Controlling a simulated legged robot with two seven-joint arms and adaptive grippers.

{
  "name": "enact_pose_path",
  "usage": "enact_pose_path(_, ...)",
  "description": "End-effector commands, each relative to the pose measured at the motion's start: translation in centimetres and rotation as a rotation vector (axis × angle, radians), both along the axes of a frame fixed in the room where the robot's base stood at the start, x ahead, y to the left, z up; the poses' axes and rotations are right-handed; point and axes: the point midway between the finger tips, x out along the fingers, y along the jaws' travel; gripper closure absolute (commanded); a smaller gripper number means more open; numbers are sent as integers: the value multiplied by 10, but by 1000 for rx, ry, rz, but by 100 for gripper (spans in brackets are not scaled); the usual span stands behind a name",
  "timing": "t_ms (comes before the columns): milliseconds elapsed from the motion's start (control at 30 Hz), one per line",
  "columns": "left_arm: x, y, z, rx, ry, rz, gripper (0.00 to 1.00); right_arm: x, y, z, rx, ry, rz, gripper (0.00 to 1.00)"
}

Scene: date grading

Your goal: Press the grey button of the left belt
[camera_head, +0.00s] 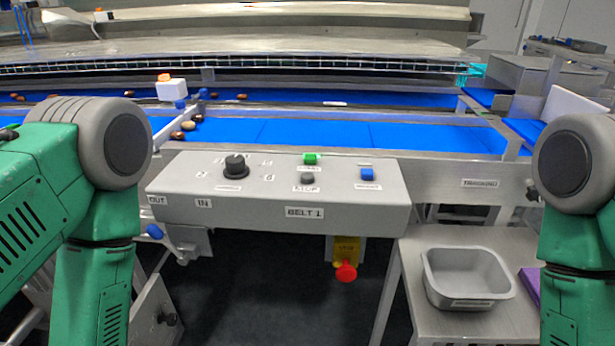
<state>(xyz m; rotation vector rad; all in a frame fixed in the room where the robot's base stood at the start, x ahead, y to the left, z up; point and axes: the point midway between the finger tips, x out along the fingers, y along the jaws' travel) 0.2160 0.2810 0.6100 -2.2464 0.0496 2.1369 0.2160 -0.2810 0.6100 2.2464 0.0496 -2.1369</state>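A grey control box labelled "BELT 1" (285,212) stands in front of a blue conveyor belt (330,134). On its sloped top is a small grey button (307,179), just below a green button (310,158). A blue button (367,174) sits to the right and a black rotary knob (236,165) to the left. My green and grey arms show at the left and right edges. Both grippers are out of the frame. Nothing covers the grey button.
A red emergency knob (346,271) hangs below the box on a yellow mount. A grey tray (468,278) stands on a side table (415,310) at the lower right, with a purple item (530,284) beside it. Several dates lie on the belt at the left.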

Motion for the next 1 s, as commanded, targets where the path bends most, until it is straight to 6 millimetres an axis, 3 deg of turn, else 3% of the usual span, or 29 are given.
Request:
enact_pose_path(33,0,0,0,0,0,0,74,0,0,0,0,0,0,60)
enact_pose_path(100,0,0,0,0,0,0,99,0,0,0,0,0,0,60)
enact_pose_path(133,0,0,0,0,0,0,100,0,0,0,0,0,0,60)
enact_pose_path(1000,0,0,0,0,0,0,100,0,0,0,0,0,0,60)
